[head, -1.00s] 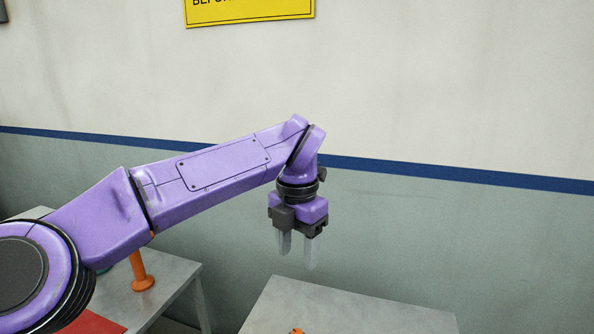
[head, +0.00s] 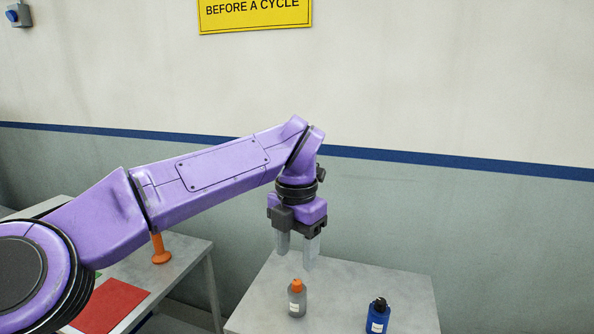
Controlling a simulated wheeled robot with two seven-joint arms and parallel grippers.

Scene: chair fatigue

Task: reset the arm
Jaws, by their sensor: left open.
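My left arm comes in from the left, purple with black joints. Its gripper (head: 298,250) hangs pointing down, open and empty, in front of the grey table (head: 350,283) in the middle. Its two pale fingers are apart, with nothing between them. Below the gripper a grey bottle with an orange cap (head: 297,301) stands on that table. My right gripper is not in view.
A blue bottle with a black cap (head: 377,318) stands at the right of the same table. Another grey table (head: 190,252) at left bears an orange post (head: 160,252) and a red sheet (head: 110,304). A yellow sign (head: 255,12) and a blue-buttoned box (head: 18,15) are on the wall.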

